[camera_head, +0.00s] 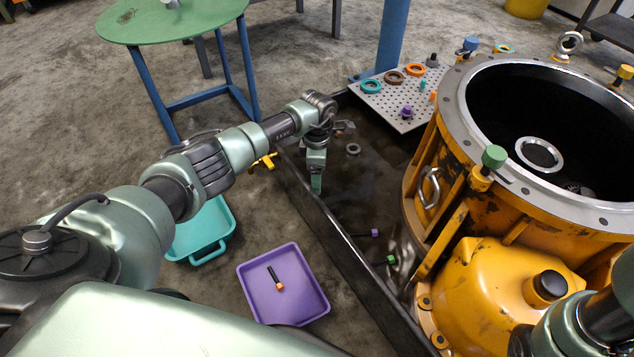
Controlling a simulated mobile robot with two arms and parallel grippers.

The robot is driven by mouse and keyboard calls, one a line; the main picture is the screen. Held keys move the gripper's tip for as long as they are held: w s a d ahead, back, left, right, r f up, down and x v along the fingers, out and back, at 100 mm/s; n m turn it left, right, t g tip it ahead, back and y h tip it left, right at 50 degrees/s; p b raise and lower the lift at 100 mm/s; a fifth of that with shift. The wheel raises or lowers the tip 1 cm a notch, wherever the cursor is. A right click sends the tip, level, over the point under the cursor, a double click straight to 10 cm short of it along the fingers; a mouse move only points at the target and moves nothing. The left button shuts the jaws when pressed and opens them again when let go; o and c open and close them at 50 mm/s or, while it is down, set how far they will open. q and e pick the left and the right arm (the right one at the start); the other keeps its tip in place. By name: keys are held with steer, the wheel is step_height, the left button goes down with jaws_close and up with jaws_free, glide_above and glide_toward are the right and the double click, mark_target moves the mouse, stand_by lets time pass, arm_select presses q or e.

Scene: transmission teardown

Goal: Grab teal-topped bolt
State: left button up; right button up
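No bolt is clearly teal-topped. A green-topped bolt (494,157) stands upright at the yellow housing's rim. A smaller green-headed bolt (391,259) lies in the black tray (350,285), near a purple-headed bolt (372,233). A small teal piece (423,85) is on the perforated plate, too small to identify. My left gripper (316,183) points down over the black tray, left of the housing and apart from these bolts. Its fingers look narrow and edge-on, so their opening does not show. My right arm shows at the lower right; its gripper is out of view.
The yellow housing (480,290) fills the right side. A teal bin (222,222) and green round table (170,22) stand left.

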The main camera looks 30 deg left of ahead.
arm_select(q)
steer(key=c, duration=1)
steer(key=shift+r, duration=0.1)
